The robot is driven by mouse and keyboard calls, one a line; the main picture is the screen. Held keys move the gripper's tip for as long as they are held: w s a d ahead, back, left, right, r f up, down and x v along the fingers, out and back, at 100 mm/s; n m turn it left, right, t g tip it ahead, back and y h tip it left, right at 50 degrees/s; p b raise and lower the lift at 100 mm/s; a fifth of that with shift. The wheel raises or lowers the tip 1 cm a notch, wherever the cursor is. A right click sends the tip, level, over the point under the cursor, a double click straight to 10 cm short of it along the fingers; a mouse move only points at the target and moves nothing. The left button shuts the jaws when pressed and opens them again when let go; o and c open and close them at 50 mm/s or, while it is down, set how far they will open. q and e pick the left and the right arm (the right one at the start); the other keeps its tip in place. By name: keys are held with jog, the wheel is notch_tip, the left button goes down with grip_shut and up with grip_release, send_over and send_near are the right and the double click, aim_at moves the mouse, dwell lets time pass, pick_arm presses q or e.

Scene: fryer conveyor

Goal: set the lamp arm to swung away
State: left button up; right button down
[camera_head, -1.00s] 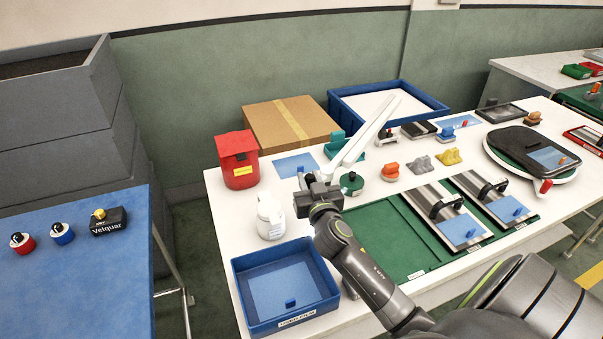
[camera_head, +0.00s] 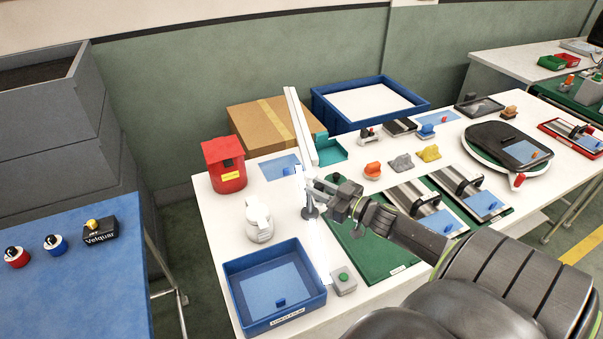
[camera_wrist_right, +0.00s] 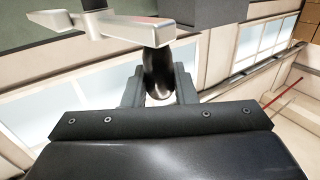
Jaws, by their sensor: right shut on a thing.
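The lamp arm is a long white bar (camera_head: 301,128) in the head view, pointing up and away from my right gripper toward the cardboard box. A bright white strip (camera_head: 318,246) runs down from the gripper toward the grey button box. My right gripper (camera_head: 314,192) is at the near end of the white bar. In the right wrist view it is shut on a dark rounded handle (camera_wrist_right: 159,75), below a silver link (camera_wrist_right: 120,28). The lamp's base and joint are mostly hidden in the head view. My left gripper is out of view.
A blue bin (camera_head: 233,290) and a white jug (camera_head: 258,222) stand left of the gripper. A red box (camera_head: 226,178), a cardboard box (camera_head: 250,128) and a teal tray (camera_head: 331,153) are behind. The grey button box (camera_head: 343,282) sits in front.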

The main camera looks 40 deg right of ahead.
jog(key=shift+s+d+f+n+y+b, duration=0.1)
jog(key=shift+d+f+n+y+b, duration=0.1)
jog(key=shift+d+n+y+b, duration=0.25)
jog(key=shift+d+g+y+b, duration=0.1)
jog(key=shift+g+y+b, duration=0.2)
jog(key=shift+y+b, duration=0.15)
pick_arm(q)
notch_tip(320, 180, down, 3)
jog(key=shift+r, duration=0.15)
pick_arm(e)
jog(key=shift+s+d+r+n+y, duration=0.3)
jog(key=shift+d+n, duration=0.05)
jog(key=shift+d, duration=0.25)
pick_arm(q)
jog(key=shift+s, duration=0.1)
pick_arm(e)
jog(key=shift+s+d, duration=0.1)
jog(key=shift+d, duration=0.05)
jog(key=c, duration=1.5)
grip_release()
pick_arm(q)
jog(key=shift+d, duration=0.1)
pick_arm(e)
jog(key=o, duration=0.3)
jog(key=shift+f, duration=0.1)
